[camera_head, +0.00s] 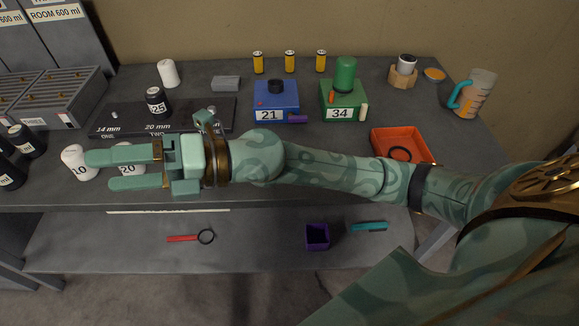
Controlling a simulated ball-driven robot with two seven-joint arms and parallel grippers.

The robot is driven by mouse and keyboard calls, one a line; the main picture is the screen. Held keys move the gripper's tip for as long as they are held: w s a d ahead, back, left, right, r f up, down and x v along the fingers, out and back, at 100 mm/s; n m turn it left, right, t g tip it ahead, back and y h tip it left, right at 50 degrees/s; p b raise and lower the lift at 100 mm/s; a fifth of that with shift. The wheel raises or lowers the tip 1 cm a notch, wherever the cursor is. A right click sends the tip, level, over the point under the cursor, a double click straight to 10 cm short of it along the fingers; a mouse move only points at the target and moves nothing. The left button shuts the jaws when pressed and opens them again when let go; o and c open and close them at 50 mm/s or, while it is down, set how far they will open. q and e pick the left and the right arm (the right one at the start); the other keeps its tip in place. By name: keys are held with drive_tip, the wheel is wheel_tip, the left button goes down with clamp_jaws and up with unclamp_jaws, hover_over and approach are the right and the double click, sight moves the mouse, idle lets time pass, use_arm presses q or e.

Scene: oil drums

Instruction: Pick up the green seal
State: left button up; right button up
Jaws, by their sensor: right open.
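I cannot tell for certain which thing is the green seal. A green cylinder (345,75) stands upright on a green box (357,98) labelled 34, at the back right of the bench. A black ring (400,154) lies in an orange tray (384,136). My right gripper (100,171) reaches across the bench to the left, well away from the green box. Its fingers are open and point left. They overlap white jars labelled 10 (72,161) and 20 (127,169), partly hiding them; I cannot tell whether they touch. My left gripper is not in view.
A blue box (276,97) labelled 21 stands beside the green one. A dark plate (225,112) bears a black jar (157,101) labelled 25. Yellow cylinders (290,61) line the back. A jug (477,97) stands right. A lower shelf (270,235) holds small items.

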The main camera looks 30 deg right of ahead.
drive_tip(key=w+d+f+n+g+h, duration=0.3)
drive_tip(key=d+f+n+g+h, duration=0.3)
drive_tip(key=d+f+h, duration=0.6)
drive_tip(key=w+d+r+m+h, duration=0.15)
drive_tip(key=d+h, duration=0.25)
drive_tip(key=d, duration=0.5)
drive_tip(key=w+d+r+m+h, duration=0.1)
drive_tip(key=d+r+m+h, duration=0.2)
drive_tip(key=d, duration=0.6)
drive_tip(key=shift+n+h, duration=0.4)
drive_tip(key=shift+n, duration=0.05)
drive_tip(key=f, duration=0.3)
drive_tip(key=f+b, duration=0.1)
drive_tip(key=f, duration=0.3)
drive_tip(key=d+f+b, duration=0.1)
drive_tip(key=f, duration=0.2)
drive_tip(key=shift+w+f, duration=0.15)
drive_tip(key=shift+w, duration=0.1)
drive_tip(key=f, duration=0.2)
drive_tip(key=f+b, duration=0.1)
drive_tip(key=f, duration=0.1)
drive_tip(key=f+b, duration=0.1)
drive_tip(key=f, duration=0.1)
drive_tip(key=shift+w+a+f, duration=0.1)
drive_tip(key=shift+a, duration=0.15)
drive_tip(key=c, duration=1.1)
